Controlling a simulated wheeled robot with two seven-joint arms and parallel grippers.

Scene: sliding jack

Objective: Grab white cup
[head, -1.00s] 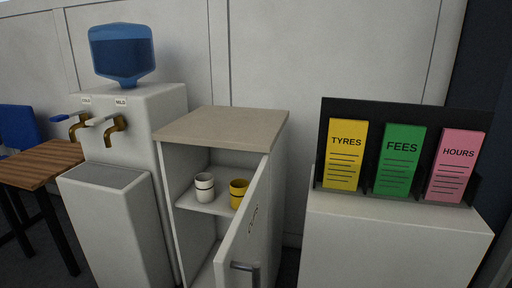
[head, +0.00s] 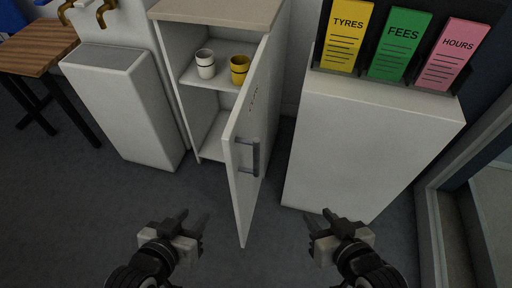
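The white cup (head: 205,64) stands upright on the upper shelf (head: 192,76) inside the open cabinet, with a dark band around it. A yellow cup (head: 239,69) stands just to its right, also with a dark band. The cabinet door (head: 250,140) stands open toward me, with a grey handle (head: 249,156). My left gripper (head: 190,222) is low in front, left of the door, with its fingers apart and empty. My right gripper (head: 321,220) is low, right of the door, also with fingers apart and empty. Both are far from the cups.
A white cabinet (head: 372,130) on the right bears a rack of yellow, green and pink leaflets. The open door juts into the free grey floor (head: 95,210) between my grippers.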

